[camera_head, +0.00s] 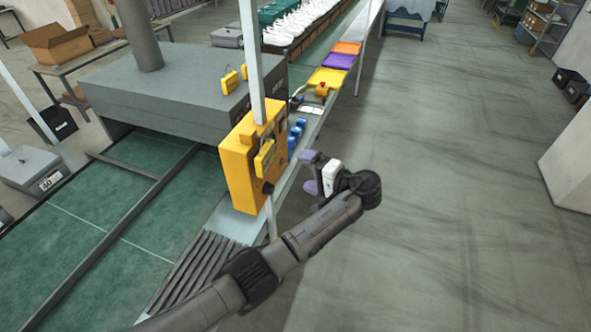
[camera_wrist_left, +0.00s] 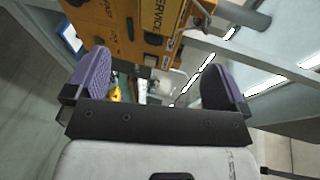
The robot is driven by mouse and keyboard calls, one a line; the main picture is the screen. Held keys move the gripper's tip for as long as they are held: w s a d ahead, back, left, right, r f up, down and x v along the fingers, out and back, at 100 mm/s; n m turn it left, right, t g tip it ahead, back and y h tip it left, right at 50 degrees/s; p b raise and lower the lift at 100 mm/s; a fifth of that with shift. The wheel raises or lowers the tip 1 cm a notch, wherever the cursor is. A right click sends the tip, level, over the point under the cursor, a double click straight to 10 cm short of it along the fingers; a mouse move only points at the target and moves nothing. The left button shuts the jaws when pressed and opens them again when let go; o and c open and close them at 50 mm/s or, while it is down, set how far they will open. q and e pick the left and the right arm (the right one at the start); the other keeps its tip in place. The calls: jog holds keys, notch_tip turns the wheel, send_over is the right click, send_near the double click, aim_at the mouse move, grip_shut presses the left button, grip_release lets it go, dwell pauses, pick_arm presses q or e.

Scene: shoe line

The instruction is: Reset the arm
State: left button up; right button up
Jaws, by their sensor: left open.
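My left arm reaches in from the bottom of the head view. Its gripper (camera_head: 312,174) is open and empty, with purple finger pads held apart. It is just right of the yellow control box (camera_head: 236,165), which is mounted on a white post beside the line. In the left wrist view the two purple pads of the gripper (camera_wrist_left: 158,90) stand wide apart with nothing between them. The yellow box (camera_wrist_left: 125,30) fills the top of that view, past the fingertips. My right gripper is not in view.
A green conveyor (camera_head: 95,245) runs along the left under a grey machine housing (camera_head: 165,95). Blue items (camera_head: 297,135) and yellow, purple and orange trays (camera_head: 328,77) line the ledge. A white post (camera_head: 253,60) rises by the box. Open grey floor (camera_head: 450,200) lies to the right.

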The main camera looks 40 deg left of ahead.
pick_arm(q)
jog(key=w+d+r+m+t+h, duration=0.1)
jog(key=w+d+r+t+h, duration=0.1)
jog(key=d+r+t+h, duration=0.85)
jog(key=s+a+f+g+h, duration=0.1)
jog(key=s+f+g+h, duration=0.1)
jog(key=s+f, duration=1)
jog(key=s+a+f+g+h, duration=0.1)
jog(key=s+f+g+h, duration=0.1)
jog(key=s+f, duration=1.1)
jog(key=s+a+f+g+h, duration=0.1)
jog(key=s+f+g, duration=0.35)
jog(key=s, duration=1.35)
notch_tip(320, 180, up, 13)
jog(key=s+t+p, duration=0.1)
jog(key=p, duration=1.3)
jog(key=shift+m+p, duration=0.4)
